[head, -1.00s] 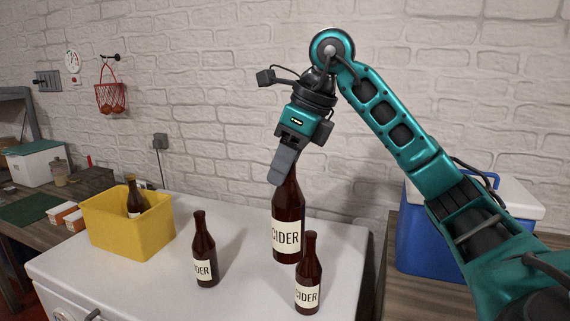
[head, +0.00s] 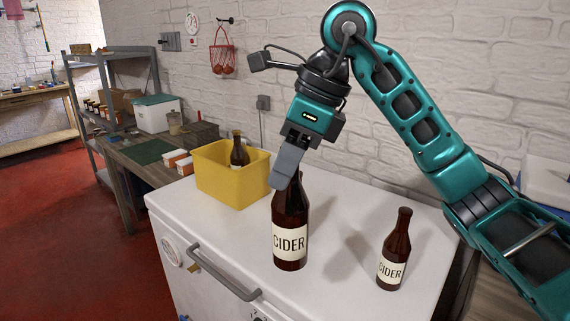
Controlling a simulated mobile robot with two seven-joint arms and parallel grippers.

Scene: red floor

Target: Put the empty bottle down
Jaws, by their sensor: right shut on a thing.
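My right gripper (head: 287,168) comes down from the upper right and is shut on the neck of a brown bottle with a cream CIDER label (head: 290,242). The held bottle is upright, in front of the white chest top (head: 340,275); I cannot tell whether its base touches it. A second CIDER bottle (head: 393,252) stands upright on the chest top to the right. Another brown bottle (head: 238,152) stands in the yellow crate (head: 228,186). The held bottle hides what is directly behind it. My left gripper is out of view.
The chest has a grey handle (head: 222,272) on its front. A wooden bench (head: 150,175) with small boxes and a grey shelf (head: 110,70) stand at the left. Bare chest top lies between the held bottle and the right bottle. A brick wall runs behind.

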